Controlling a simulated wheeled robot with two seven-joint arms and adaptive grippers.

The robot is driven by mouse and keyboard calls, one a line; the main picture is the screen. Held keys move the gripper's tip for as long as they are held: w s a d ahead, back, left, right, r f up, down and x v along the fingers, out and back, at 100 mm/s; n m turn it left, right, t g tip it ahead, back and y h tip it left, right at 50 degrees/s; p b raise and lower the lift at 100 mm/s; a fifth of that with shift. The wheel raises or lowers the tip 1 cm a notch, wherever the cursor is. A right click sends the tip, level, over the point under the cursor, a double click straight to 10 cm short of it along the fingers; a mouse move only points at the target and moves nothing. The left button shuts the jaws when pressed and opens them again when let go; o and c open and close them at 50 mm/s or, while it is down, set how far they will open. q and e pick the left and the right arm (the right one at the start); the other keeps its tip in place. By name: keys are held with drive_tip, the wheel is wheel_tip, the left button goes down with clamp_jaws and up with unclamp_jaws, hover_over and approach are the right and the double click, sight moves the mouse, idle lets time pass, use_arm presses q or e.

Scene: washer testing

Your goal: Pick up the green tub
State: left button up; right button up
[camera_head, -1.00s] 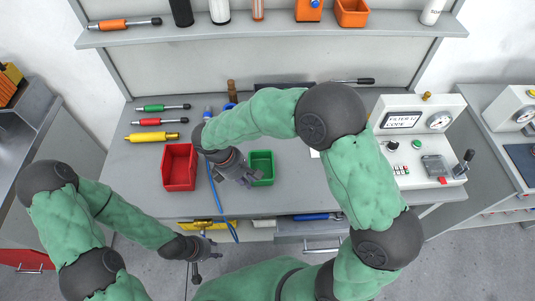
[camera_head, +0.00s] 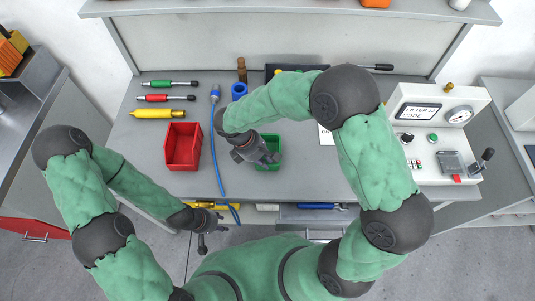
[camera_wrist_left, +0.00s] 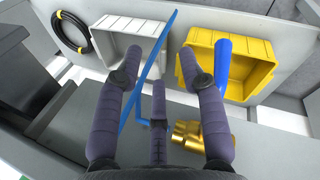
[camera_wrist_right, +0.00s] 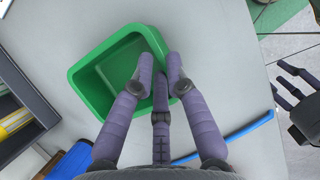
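The green tub (camera_head: 273,143) stands on the grey worktop, to the right of the red tub, partly hidden by my right gripper (camera_head: 268,160). In the right wrist view the tub (camera_wrist_right: 98,82) is open and empty-looking. The right gripper's fingertips (camera_wrist_right: 160,66) are drawn close together at the tub's near right wall, with one finger inside the rim and one outside. They appear shut on that wall. Finger contact is partly hidden. My left gripper (camera_head: 207,243) is low in front of the table, away from the tub, its fingers spread and empty in the left wrist view (camera_wrist_left: 155,70).
A red tub (camera_head: 183,146) and a blue cable (camera_head: 215,150) lie left of the green tub. Screwdrivers and a yellow tool (camera_head: 158,113) lie farther left. A control panel (camera_head: 440,130) stands right. Yellow (camera_wrist_left: 250,75) and white bins (camera_wrist_left: 118,45) sit below the worktop.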

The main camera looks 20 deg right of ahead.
sight(272, 170)
drive_tip(key=x, duration=0.3)
drive_tip(key=shift+f+b, duration=0.3)
drive_tip(key=shift+b, duration=0.1)
clamp_jaws()
drive_tip(key=shift+r, duration=0.1)
